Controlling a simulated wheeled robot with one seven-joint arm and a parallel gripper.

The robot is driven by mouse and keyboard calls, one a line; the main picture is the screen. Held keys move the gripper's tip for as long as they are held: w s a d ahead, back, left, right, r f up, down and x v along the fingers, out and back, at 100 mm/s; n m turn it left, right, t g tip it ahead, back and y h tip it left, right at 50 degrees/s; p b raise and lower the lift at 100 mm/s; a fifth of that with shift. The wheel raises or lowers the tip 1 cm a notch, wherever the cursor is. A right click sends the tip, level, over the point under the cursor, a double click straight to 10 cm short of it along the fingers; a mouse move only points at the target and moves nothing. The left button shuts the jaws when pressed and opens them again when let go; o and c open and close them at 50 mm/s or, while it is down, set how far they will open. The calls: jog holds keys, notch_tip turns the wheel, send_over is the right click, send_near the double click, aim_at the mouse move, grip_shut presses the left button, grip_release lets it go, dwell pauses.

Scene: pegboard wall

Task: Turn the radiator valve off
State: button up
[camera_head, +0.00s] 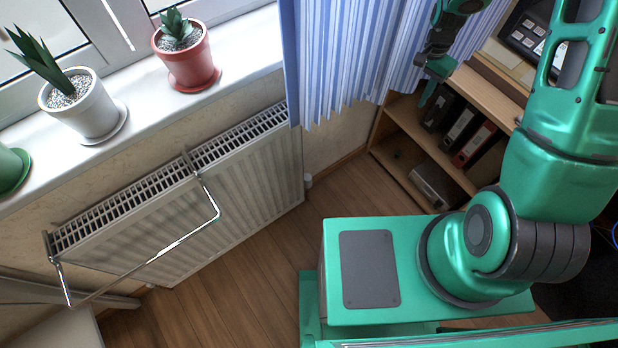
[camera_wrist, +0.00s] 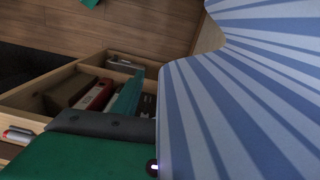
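The radiator (camera_head: 215,195) is a white ribbed panel under the window sill. My gripper (camera_head: 437,72) is high at the upper right, in front of the bookshelf and beside the curtain, well apart from the knob. Its fingers are small and partly dark there, so their opening is unclear. In the wrist view, a green finger (camera_wrist: 126,97) points over the shelf. The valve is not visible in the wrist view.
A blue striped curtain (camera_head: 345,55) hangs close to my gripper and fills the right of the wrist view (camera_wrist: 240,110). A wooden bookshelf (camera_head: 405,115) holds binders. A metal towel rail (camera_head: 180,242) juts from the radiator. Potted plants stand on the sill (camera_head: 140,115). Floor (camera_head: 340,200) before the knob is clear.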

jog(key=w+a+f+m+y, duration=0.1)
jog(key=w+a+f, duration=0.2)
jog(key=a+f, duration=0.6)
jog(key=m+y, duration=0.4)
jog(key=m, duration=0.3)
send_near(308, 176)
jog(key=x, duration=1)
jog(key=shift+s+a+f, duration=0.1)
jog(key=shift+a+f, duration=0.05)
jog(key=shift+f, duration=0.2)
jog(key=c, duration=0.8)
